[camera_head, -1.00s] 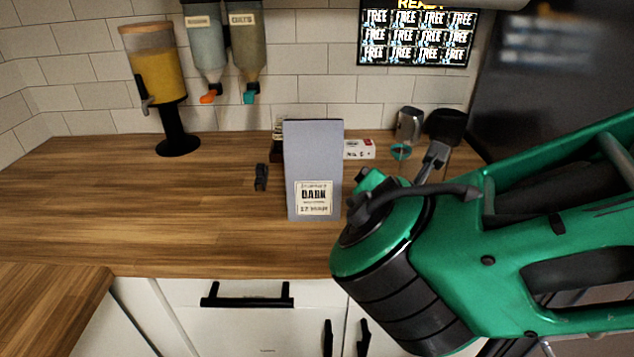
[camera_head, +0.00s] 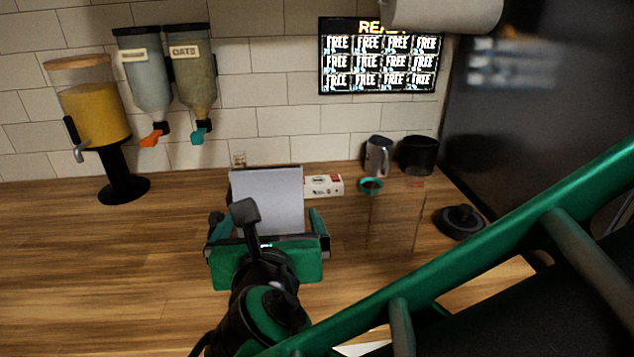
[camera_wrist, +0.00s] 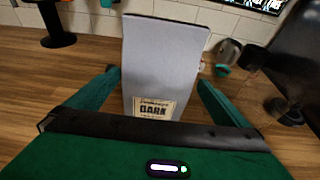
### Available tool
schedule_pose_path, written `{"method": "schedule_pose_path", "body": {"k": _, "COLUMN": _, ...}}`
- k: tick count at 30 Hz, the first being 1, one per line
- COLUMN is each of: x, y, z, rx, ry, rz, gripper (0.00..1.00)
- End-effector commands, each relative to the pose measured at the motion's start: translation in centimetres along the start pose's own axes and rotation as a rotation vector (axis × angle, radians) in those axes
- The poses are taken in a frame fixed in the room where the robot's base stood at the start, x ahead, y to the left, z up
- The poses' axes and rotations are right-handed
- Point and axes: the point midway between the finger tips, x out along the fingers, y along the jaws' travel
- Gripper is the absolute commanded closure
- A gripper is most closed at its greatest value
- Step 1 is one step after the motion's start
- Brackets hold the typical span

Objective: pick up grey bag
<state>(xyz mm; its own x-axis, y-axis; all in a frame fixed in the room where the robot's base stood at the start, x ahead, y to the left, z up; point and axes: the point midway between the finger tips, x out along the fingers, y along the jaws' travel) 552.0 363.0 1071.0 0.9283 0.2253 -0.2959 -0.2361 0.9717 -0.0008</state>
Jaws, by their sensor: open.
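The grey bag (camera_head: 268,200) stands upright on the wooden counter, and my gripper hides its lower part in the head view. In the wrist view the grey bag (camera_wrist: 162,65) shows its broad front with a pale "DARK" label low down. My gripper (camera_head: 268,225) is open, with one green finger on each side of the bag. In the wrist view the fingers of my gripper (camera_wrist: 158,90) reach forward left and right of the bag, with a gap visible on both sides.
A juice dispenser (camera_head: 95,115) stands at left. Two wall dispensers hang at the back, one of them grey-blue (camera_head: 147,75). A white box (camera_head: 323,186), a metal pitcher (camera_head: 378,156) and a clear container (camera_head: 395,225) stand right of the bag. The counter's left side (camera_head: 60,260) is clear.

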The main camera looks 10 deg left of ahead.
Motion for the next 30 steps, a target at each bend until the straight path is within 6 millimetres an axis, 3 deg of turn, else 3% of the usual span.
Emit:
{"method": "schedule_pose_path", "body": {"k": 5, "x": 1.1, "y": 0.0, "z": -0.1, "rx": 0.001, "ry": 0.0, "rz": -0.001, "gripper": 0.0}}
{"method": "schedule_pose_path", "body": {"k": 15, "x": 5.3, "y": 0.2, "z": -0.4, "rx": 0.003, "ry": 0.0, "rz": -0.002, "gripper": 0.0}}
{"method": "schedule_pose_path", "body": {"k": 24, "x": 5.7, "y": 0.2, "z": -0.4, "rx": 0.002, "ry": 0.001, "rz": 0.0, "gripper": 0.0}}
{"method": "schedule_pose_path", "body": {"k": 30, "x": 5.6, "y": 0.2, "z": -0.4, "rx": 0.002, "ry": 0.001, "rz": 0.0, "gripper": 0.48}}
